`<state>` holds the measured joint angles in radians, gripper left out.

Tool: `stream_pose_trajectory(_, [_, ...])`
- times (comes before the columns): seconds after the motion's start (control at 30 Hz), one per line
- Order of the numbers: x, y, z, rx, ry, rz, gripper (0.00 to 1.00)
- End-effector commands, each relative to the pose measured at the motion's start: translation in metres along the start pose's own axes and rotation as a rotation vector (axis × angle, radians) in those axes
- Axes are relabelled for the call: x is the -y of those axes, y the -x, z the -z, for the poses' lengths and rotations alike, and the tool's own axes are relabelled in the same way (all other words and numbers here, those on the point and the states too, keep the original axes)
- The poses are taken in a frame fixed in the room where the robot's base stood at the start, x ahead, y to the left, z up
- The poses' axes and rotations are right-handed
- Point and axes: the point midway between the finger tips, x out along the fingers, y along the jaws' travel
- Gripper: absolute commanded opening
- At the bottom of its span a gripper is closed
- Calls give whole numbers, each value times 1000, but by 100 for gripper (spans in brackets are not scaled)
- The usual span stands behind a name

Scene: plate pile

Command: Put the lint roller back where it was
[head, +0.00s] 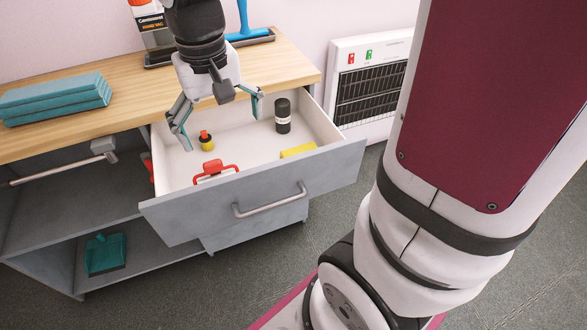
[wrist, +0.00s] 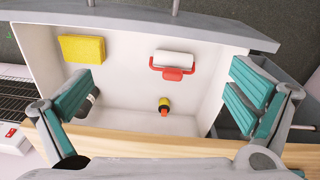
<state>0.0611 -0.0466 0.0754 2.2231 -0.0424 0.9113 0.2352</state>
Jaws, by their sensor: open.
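The lint roller, with a red handle and frame and a white roll, lies in the open drawer near its front panel. Its red handle (head: 215,170) shows in the head view, where the front panel hides part of it; the wrist view shows its white roll (wrist: 174,58). The drawer (head: 165,215) is pulled out from the grey cabinet. My gripper (head: 221,122) is open and empty above the back part of the drawer, apart from the lint roller. In the wrist view its teal fingers (wrist: 163,95) are spread wide, with the lint roller beyond them.
The drawer also holds a yellow sponge (head: 298,150), a black cylinder (head: 283,115) and a small yellow bottle with a red top (head: 206,142). On the wooden counter are a teal stack (head: 55,98), a bottle (head: 152,22) and a blue-handled tool (head: 245,30). A heater (head: 368,80) stands right.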

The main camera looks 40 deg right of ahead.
Motion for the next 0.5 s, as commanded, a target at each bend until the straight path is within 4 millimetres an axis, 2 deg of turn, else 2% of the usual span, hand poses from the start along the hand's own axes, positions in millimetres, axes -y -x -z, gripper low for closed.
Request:
stream_pose_trajectory(0.03, [-4,14,-17,-16,13,1,100])
stream_pose_trajectory(0.2, [-16,44,-76,-41,66,8,100])
stream_pose_trajectory(0.33, [-25,57,-121,-60,107,21,100])
stream_pose_trajectory(0.5, [-33,60,-170,-80,155,39,100])
